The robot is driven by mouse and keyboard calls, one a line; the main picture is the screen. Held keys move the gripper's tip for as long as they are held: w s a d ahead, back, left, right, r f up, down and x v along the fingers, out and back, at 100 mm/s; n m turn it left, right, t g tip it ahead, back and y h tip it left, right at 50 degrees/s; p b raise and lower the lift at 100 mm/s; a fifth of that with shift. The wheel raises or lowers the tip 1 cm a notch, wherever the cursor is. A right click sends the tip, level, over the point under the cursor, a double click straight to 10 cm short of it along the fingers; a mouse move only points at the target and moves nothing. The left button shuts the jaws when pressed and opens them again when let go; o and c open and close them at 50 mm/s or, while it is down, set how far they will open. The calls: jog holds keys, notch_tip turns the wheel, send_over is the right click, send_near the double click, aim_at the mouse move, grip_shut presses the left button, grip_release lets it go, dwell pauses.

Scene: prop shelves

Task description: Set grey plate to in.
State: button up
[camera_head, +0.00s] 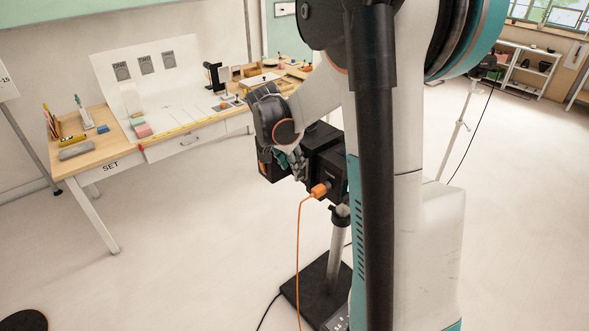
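The table marked SET (113,162) stands at the left, with a white backdrop sheet (115,65) curving down onto its top. Three small dark grey panels, one of them (146,64), hang in a row on the backdrop. A flat grey block (77,152) lies at the table's left front. I cannot tell which of these, if any, is the grey plate. My gripper (292,160) is in the middle of the view, in front of a black camera-like device and apart from the table. My arm hides part of it, and its fingertips are too small to read.
The black device (324,160) stands on a pole with a black base (315,285), an orange cable (299,250) hanging from it. Pencils and small blocks crowd the table. A white shelf (528,68) is far right. Open floor lies at front left.

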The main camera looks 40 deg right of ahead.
jog(key=v, duration=0.7)
jog(key=shift+a, duration=0.15)
